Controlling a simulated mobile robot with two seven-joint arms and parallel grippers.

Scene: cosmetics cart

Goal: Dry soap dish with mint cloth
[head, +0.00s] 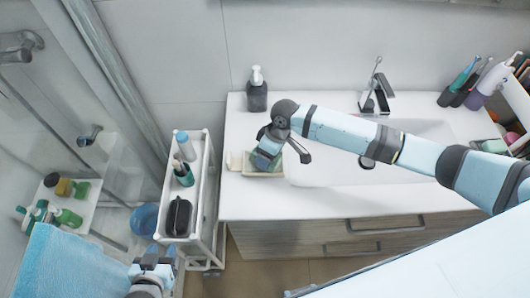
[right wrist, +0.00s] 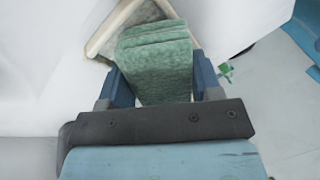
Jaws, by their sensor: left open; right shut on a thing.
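My right gripper (head: 266,160) is over the left part of the sink counter, shut on a folded mint-green cloth (right wrist: 158,72). The cloth sits between its two blue fingers and extends past them. The soap dish (head: 234,161) is a pale, shallow dish on the counter, partly hidden by the gripper and cloth. In the right wrist view the dish's pale rim (right wrist: 101,42) and greyish inside show just beyond the cloth's tip. The cloth overlaps the dish; I cannot tell whether they touch. My left gripper (head: 153,263) is open and empty at the bottom left, away from the counter.
A dark soap dispenser (head: 257,94) stands behind the dish. The basin (head: 425,130) and faucet (head: 379,95) are to the right. A white cart (head: 207,186) with bottles and a black case stands left of the counter. A blue towel (head: 62,264) hangs beside my left gripper.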

